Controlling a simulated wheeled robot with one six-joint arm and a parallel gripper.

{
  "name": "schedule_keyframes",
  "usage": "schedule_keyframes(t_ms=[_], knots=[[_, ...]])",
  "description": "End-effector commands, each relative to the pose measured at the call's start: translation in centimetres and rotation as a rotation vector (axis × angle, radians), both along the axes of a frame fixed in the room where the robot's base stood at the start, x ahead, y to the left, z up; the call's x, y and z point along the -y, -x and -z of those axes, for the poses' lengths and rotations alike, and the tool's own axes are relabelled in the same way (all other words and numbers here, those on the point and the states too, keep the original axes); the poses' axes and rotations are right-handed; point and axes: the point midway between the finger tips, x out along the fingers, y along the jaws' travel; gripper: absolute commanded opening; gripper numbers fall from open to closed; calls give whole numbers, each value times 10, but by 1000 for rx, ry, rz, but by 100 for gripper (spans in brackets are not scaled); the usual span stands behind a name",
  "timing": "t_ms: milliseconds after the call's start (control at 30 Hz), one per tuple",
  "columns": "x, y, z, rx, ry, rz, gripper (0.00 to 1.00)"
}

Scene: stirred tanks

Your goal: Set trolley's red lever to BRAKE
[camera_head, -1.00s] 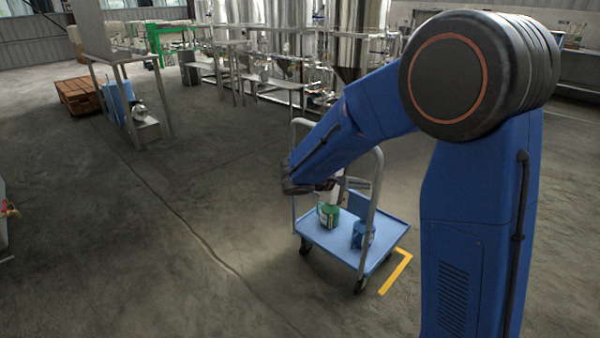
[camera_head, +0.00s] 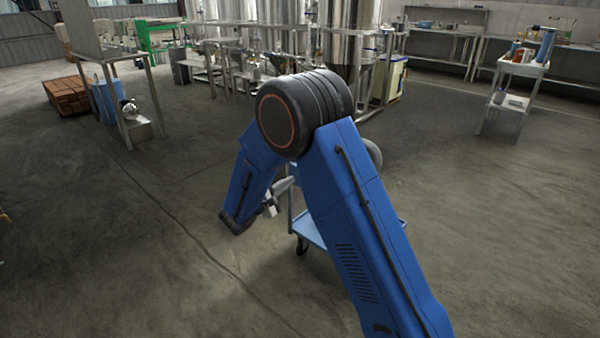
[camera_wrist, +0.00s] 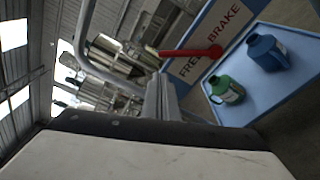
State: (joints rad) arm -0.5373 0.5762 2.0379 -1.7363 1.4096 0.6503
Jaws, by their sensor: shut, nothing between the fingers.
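The trolley (camera_head: 310,234) has a light blue deck and is mostly hidden behind my arm in the head view. In the wrist view its panel shows the words FREE and BRAKE, with the red lever (camera_wrist: 193,53) across it. The lever's knob end lies between the two words, apart from my fingers. My gripper (camera_head: 270,207) is at the left side of the trolley, near its upright; my fingers (camera_wrist: 162,98) are shut and empty in the wrist view. Whether they touch anything is unclear.
A green bottle (camera_wrist: 225,89) and a blue jug (camera_wrist: 266,52) stand on the trolley deck. The trolley's grey tubular handle (camera_wrist: 84,35) curves close by my gripper. A white shelf cart (camera_head: 515,100) stands at the right. The floor left of the trolley is clear.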

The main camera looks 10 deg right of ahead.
Motion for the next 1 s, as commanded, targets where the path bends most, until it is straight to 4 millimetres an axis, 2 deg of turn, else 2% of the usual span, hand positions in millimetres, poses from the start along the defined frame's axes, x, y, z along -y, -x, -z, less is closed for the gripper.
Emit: schedule_keyframes(t_ms=[333, 467, 1000], knots=[[0, -1, 0, 1, 1, 0, 0], [6, -5, 1, 0, 1, 2, 0], [63, -60, 5, 1, 0, 2, 0]])
